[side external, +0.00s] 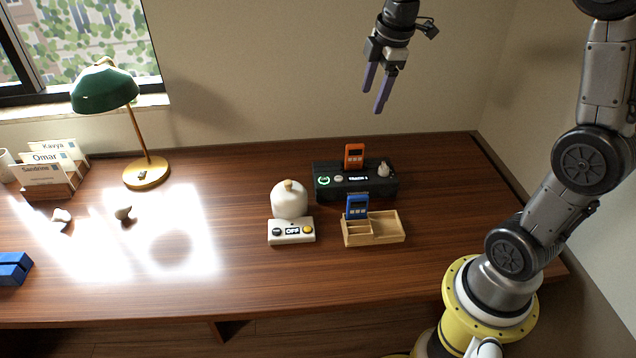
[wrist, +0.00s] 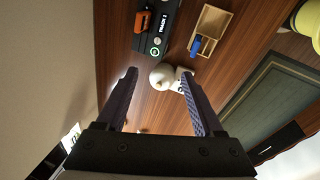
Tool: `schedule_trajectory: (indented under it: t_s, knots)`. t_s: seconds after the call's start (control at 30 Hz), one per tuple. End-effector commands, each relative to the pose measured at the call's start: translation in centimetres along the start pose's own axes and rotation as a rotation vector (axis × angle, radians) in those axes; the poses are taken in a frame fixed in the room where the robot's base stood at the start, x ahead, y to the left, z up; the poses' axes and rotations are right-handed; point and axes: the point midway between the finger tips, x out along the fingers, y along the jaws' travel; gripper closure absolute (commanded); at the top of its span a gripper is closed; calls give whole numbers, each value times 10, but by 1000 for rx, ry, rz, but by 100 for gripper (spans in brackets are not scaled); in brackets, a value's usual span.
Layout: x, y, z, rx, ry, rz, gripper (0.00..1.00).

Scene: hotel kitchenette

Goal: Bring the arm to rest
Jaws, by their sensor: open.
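My gripper (side external: 378,88) hangs high above the back of the desk, in front of the wall, with its two purple-grey fingers apart and nothing between them. In the wrist view my gripper (wrist: 160,95) is open, its fingers pointing toward the desk. My arm is raised at the right side of the side view. The gripper is well clear of everything on the desk (side external: 330,275).
A green lamp (side external: 104,90) stands left.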

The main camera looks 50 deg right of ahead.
Motion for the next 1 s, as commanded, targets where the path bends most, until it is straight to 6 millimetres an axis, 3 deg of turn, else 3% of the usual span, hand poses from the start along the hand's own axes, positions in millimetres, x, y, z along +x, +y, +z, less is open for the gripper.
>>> schedule_trajectory:
  t_s: [0.03,0.1,0.23,0.37,0.5,0.6,0.73,1.0]
  knots:
    - [-20,-19,-11,4,22,35,31]
    - [-41,-46,-20,38,54,71,31]
    - [-69,-100,-27,143,124,123,31]
    - [-80,-156,-21,306,205,145,31]
    - [-69,-206,-5,556,273,122,31]
    - [-55,-224,4,735,275,88,31]
    - [-43,-231,8,899,260,53,31]
    - [-44,-229,7,988,268,44,31]
